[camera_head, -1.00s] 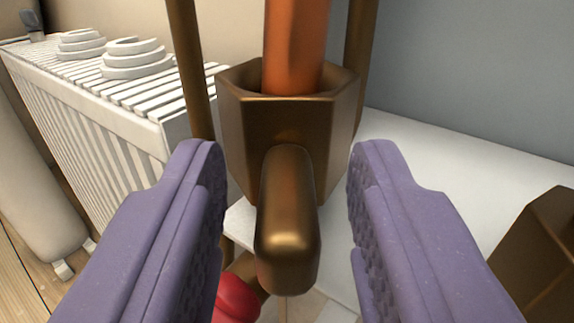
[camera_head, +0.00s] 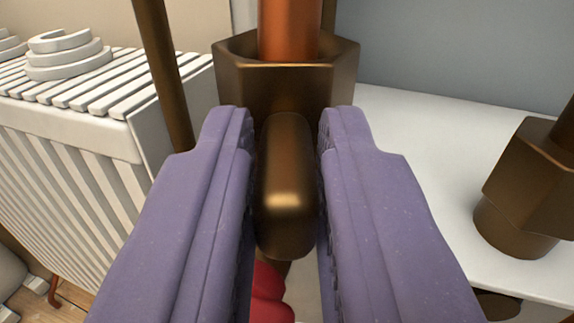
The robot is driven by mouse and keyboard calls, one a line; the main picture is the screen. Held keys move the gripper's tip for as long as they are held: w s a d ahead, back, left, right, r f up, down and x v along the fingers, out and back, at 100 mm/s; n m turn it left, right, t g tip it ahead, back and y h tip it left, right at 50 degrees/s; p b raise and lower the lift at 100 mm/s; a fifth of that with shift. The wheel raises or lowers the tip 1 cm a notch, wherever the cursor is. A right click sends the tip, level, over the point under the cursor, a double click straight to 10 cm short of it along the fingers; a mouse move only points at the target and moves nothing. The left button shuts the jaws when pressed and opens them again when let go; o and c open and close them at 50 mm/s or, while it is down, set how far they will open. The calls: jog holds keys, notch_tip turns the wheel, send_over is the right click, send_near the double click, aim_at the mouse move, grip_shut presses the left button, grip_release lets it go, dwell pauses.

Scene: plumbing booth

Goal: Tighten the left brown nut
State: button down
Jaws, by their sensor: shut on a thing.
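The left brown nut (camera_head: 290,80) is a bronze hexagonal nut with an orange copper pipe (camera_head: 288,28) coming out of its top. A rounded bronze handle (camera_head: 286,190) sticks out of the nut toward the camera. My gripper (camera_head: 286,150) has its two purple, ridged fingers on either side of this handle and is shut on it. The fingertips reach up to the front of the nut. The inner finger faces are partly hidden, and so is the lower part of the nut.
A second bronze nut (camera_head: 535,180) stands at the right by a white surface (camera_head: 420,150). A thin brown pipe (camera_head: 160,70) rises left of the nut. A white slatted radiator (camera_head: 70,150) with white rings (camera_head: 68,55) on it is at the left. A red part (camera_head: 270,295) shows below the handle.

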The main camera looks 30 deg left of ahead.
jog(key=m+t+h, duration=0.1)
jog(key=h, duration=0.1)
jog(key=s+a+m+t+h+p, duration=0.1)
jog(key=m+h, duration=0.1)
jog(key=shift+a, duration=0.15)
jog(key=m+h+p, duration=0.1)
jog(key=a+m+h+p, duration=0.1)
jog(key=h+p, duration=0.1)
jog(key=m+t+h+p, duration=0.1)
jog(key=h, duration=0.1)
jog(key=shift+a+r, duration=0.2)
jog(key=shift+a, duration=0.15)
jog(key=shift+w+a+f+m+g+h+p, duration=0.1)
jog(key=shift+a+m+g+h+p, duration=0.15)
jog(key=shift+m+h, duration=0.75)
jog(key=shift+w+a+f+m+g+h+p, duration=0.15)
jog(key=shift+a+m+h+p, duration=0.35)
jog(key=shift+h, duration=0.9)
jog(key=shift+s+a+m+g+h+p, duration=0.1)
jog(key=shift+a+m+g+h, duration=0.1)
jog(key=shift+m+h, duration=0.85)
jog(key=shift+w+h, duration=0.1)
jog(key=shift+h, duration=0.25)
jog(key=c, duration=1.1)
grip_release()
